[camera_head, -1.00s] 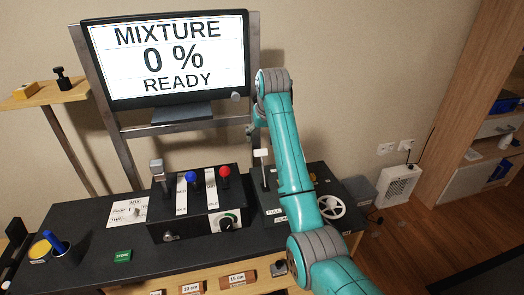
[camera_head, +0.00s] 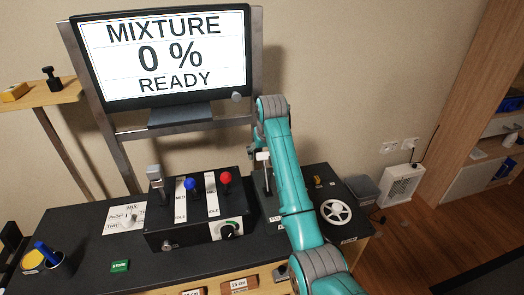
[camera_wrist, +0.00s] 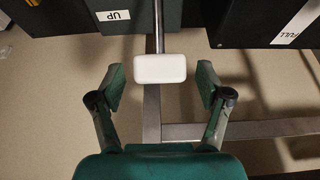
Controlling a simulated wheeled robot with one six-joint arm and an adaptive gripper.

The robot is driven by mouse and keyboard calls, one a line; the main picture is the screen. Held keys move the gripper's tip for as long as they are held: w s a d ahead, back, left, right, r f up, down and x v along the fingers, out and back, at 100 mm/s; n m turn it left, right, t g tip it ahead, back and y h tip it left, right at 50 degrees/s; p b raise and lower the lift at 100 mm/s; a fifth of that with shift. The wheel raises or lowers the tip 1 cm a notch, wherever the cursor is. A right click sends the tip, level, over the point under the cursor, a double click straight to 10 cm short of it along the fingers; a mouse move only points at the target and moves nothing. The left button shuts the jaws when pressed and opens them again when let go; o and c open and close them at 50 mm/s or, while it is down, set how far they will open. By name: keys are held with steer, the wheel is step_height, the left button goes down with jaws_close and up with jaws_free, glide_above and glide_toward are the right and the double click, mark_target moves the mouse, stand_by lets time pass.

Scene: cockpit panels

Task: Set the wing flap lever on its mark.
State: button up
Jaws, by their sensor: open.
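The wing flap lever shows its white block-shaped knob (camera_wrist: 160,68) on a thin metal shaft in the wrist view. The same lever (camera_head: 262,156) stands upright beside my arm in the head view, partly hidden by it. My gripper (camera_wrist: 160,84) is open, with one finger on each side of the knob and clear gaps to both. The knob lies at about the level of the fingertips; its exact depth is unclear. A label reading "UP" (camera_wrist: 113,15) appears upside down near the shaft. Which mark the lever points to cannot be told.
A throttle box with a blue knob (camera_head: 192,184) and a red knob (camera_head: 226,178) stands left of the lever. A white handwheel (camera_head: 335,211) is at the right. The screen (camera_head: 164,58) reads "MIXTURE 0 % READY". A "FULL" label (camera_wrist: 298,22) sits on a dark panel.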

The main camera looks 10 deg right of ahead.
steer(key=shift+f, duration=0.1)
jaws_close()
stand_by(0.3)
